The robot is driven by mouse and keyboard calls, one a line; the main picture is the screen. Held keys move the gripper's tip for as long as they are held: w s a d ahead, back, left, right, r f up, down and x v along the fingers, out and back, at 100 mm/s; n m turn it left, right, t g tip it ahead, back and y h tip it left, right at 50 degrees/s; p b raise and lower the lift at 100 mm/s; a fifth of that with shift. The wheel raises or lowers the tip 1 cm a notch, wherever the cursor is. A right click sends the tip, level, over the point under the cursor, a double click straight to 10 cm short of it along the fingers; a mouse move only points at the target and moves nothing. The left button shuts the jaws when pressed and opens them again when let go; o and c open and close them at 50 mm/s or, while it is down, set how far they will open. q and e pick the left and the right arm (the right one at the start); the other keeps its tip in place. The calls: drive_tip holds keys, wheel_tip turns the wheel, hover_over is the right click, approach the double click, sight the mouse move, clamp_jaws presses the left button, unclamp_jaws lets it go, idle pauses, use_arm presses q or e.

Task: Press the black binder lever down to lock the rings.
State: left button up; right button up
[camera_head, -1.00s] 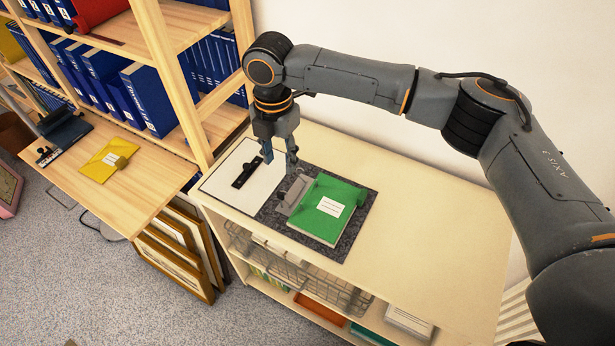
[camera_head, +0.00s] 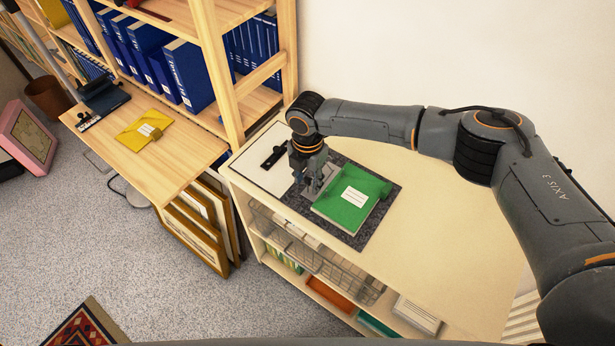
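A black strip-like part (camera_head: 274,157) lies on a white sheet (camera_head: 252,163) at the left end of the cream cabinet top; it may be the binder lever, but it is too small to tell. To its right, a green folder or binder (camera_head: 345,210) with a white label lies on a dark grey mat (camera_head: 358,240). A small grey metal part (camera_head: 312,188) is at the green item's left edge. My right gripper (camera_head: 310,178) points down at this grey part, close above or touching it. Its fingers are too small and overlapped to read. My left gripper is out of view.
The cabinet top (camera_head: 450,245) is bare right of the mat. A yellow envelope (camera_head: 143,130) lies on a lower wooden desk. Framed prints (camera_head: 195,240) lean below it.

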clamp_jaws()
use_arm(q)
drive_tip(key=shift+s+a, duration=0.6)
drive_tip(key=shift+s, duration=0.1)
use_arm(e)
drive_tip(key=shift+s, duration=0.1)
